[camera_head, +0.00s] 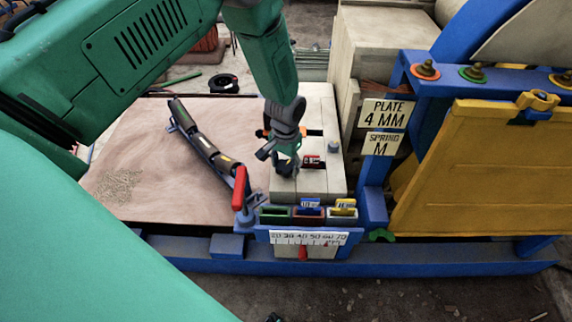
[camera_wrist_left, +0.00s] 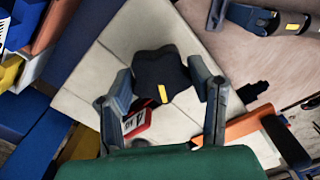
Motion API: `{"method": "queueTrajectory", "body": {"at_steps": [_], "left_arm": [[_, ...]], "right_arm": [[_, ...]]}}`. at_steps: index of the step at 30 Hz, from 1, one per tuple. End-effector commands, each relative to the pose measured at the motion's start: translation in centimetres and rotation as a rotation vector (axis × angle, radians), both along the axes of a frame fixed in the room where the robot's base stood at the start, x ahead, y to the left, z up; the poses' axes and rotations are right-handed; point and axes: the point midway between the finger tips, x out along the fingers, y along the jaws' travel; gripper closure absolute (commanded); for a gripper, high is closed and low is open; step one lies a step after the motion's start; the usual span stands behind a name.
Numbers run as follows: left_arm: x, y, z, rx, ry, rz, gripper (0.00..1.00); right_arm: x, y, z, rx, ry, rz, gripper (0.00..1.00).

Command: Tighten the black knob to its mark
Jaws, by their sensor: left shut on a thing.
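The black knob (camera_wrist_left: 158,72) shows in the left wrist view, lobed, with a yellow mark on its face, above the pale block (camera_wrist_left: 110,52). My left gripper (camera_wrist_left: 162,88) has one finger on each side of it and is shut on it. In the head view my left gripper (camera_head: 285,160) points down over the pale block (camera_head: 318,125), and hides most of the knob. A red label (camera_wrist_left: 137,122) lies beside the knob; it also shows in the head view (camera_head: 312,161). I cannot make out the target mark. My right gripper is not in view.
A red-handled lever (camera_head: 240,188) stands at the front, left of coloured blocks and a scale (camera_head: 308,238) with a red pointer. A blue frame (camera_head: 375,175) with a yellow plate (camera_head: 485,170) stands right.

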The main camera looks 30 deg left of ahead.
Motion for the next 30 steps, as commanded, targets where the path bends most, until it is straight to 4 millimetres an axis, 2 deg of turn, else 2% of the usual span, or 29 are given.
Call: {"method": "queueTrajectory", "body": {"at_steps": [1, 4, 5, 6, 7, 15, 19, 23, 30], "left_arm": [[0.7, 0.1, 0.3, 0.0, -0.018, 0.001, 0.82], [0.7, 0.1, 0.3, 0.0, -0.018, 0.002, 0.82], [0.7, 0.1, 0.3, 0.0, -0.018, 0.002, 0.49], [0.7, 0.1, 0.3, 0.0, -0.017, 0.002, 0.35], [0.6, 0.1, 0.3, 0.0, -0.016, 0.002, 0.32], [0.3, 0.0, 0.2, 0.0, -0.008, 0.002, 0.32], [0.3, 0.0, 0.9, 0.0, -0.008, 0.002, 0.32], [0.4, 0.0, 3.0, -0.001, -0.011, 0.002, 0.32], [0.4, 0.0, 8.1, -0.001, -0.011, 0.002, 0.32]], "right_arm": [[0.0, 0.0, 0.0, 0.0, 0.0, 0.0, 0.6], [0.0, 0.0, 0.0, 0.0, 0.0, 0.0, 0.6], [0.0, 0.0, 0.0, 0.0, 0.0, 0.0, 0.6], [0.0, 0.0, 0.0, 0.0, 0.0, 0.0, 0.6], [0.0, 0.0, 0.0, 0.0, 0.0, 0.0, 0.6], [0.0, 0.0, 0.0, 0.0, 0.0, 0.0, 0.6], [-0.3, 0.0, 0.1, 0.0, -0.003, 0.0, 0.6], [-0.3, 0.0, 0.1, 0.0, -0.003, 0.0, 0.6], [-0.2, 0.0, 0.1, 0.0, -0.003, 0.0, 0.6]]}}
